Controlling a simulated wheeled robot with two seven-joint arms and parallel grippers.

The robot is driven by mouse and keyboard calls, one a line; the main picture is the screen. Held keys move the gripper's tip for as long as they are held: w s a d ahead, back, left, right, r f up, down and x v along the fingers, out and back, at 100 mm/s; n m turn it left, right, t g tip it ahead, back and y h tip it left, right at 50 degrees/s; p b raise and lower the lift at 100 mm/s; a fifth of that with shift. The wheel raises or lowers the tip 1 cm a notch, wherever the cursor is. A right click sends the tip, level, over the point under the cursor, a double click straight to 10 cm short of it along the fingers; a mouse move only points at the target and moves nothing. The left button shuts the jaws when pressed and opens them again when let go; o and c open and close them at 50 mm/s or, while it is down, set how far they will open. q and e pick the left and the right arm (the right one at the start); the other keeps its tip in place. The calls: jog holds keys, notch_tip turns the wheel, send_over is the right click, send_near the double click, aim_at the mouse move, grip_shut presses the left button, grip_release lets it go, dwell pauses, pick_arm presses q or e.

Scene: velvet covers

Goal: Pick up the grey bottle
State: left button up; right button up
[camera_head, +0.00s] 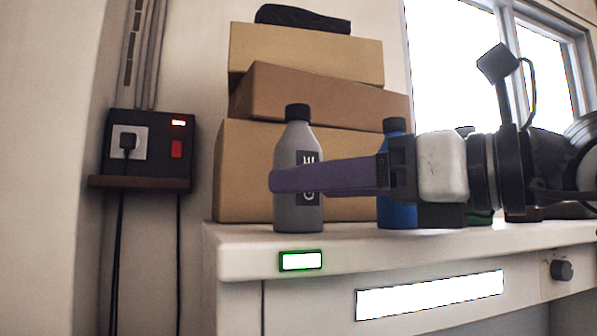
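The grey bottle (297,140) with a black cap and a dark label stands upright near the left end of the white counter. My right gripper (276,181) reaches in from the right at mid-height of the bottle. One purple-covered finger crosses in front of the bottle, its tip just past the bottle's left side. The other finger is hidden, so I cannot tell if it is behind the bottle or whether the gripper is shut. My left gripper is not in view.
A blue bottle (397,214) stands to the right, partly behind my gripper. Stacked cardboard boxes (240,175) are close behind the bottles. The counter (240,255) ends just left of the grey bottle. A black socket box (150,150) hangs on the left wall.

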jog(key=x, duration=0.4)
jog(key=shift+w+d+f+p, duration=0.1)
jog(key=shift+w+d+p, duration=0.05)
jog(key=shift+p, duration=0.25)
jog(key=c, duration=1.3)
jog(key=shift+c, duration=0.5)
